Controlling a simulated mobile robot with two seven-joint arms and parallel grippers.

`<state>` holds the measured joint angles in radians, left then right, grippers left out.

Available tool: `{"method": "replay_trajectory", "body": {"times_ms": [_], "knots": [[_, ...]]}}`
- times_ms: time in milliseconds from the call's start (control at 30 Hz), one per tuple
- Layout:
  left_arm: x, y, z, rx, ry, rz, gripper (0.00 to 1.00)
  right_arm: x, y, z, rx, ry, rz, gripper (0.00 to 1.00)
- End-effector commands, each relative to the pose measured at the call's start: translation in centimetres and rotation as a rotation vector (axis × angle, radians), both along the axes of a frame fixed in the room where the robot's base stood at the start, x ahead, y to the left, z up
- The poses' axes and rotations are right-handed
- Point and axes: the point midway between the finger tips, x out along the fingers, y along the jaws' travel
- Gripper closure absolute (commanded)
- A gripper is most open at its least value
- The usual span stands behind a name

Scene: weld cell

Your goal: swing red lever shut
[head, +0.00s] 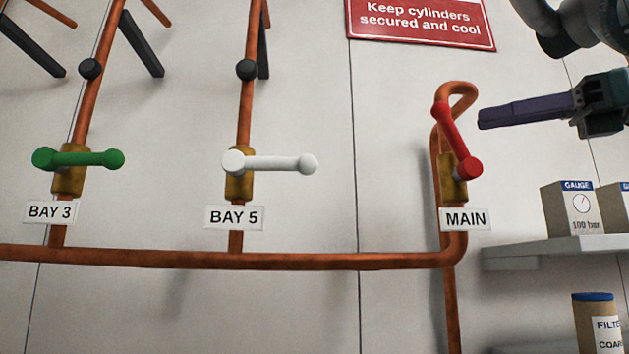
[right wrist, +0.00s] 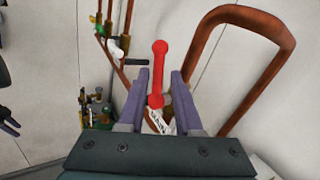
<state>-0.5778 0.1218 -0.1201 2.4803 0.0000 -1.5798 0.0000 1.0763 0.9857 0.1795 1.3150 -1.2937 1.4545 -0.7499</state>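The red lever (head: 456,138) is on the brass valve (head: 453,182) above the MAIN label (head: 465,219). It is tilted, with its upper end to the left and its lower end to the right. My right gripper (head: 482,118) comes in from the right, its purple fingertips just right of the lever and apart from it. In the right wrist view the fingers are spread and empty, and the red lever (right wrist: 159,75) shows between them, beyond the tips. My left gripper (right wrist: 8,123) shows only partly at the left edge of the right wrist view.
A green lever (head: 78,158) at BAY 3 and a white lever (head: 270,163) at BAY 5 lie level. A copper pipe (head: 300,262) runs along the wall and loops above MAIN. A shelf (head: 555,248) with gauge boxes (head: 572,210) is at the lower right.

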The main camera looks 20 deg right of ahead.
Motion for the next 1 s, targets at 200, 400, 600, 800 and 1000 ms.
{"method": "replay_trajectory", "body": {"times_ms": [200, 400, 600, 800, 1000], "knots": [[-0.1, 0.0, 2.2, 0.000, 0.002, 0.000, 0.50, 1.6, 1.8, 0.5, -0.010, 0.006, 0.006, 0.67], [-0.1, 0.0, 5.5, 0.001, 0.004, 0.000, 0.50, 4.5, 4.6, 0.7, -0.007, 0.007, 0.007, 0.67], [-0.1, 0.0, 7.4, 0.001, 0.004, 0.000, 0.50, 6.3, 6.3, 0.4, -0.008, 0.005, 0.005, 0.67], [-0.1, 0.0, 7.7, 0.000, 0.004, 0.001, 0.50, 6.9, 6.9, 0.0, -0.008, 0.004, 0.003, 0.67], [-0.1, 0.0, 7.6, -0.001, 0.004, 0.001, 0.50, 6.9, 6.9, -0.1, -0.009, 0.004, 0.003, 0.67]]}}
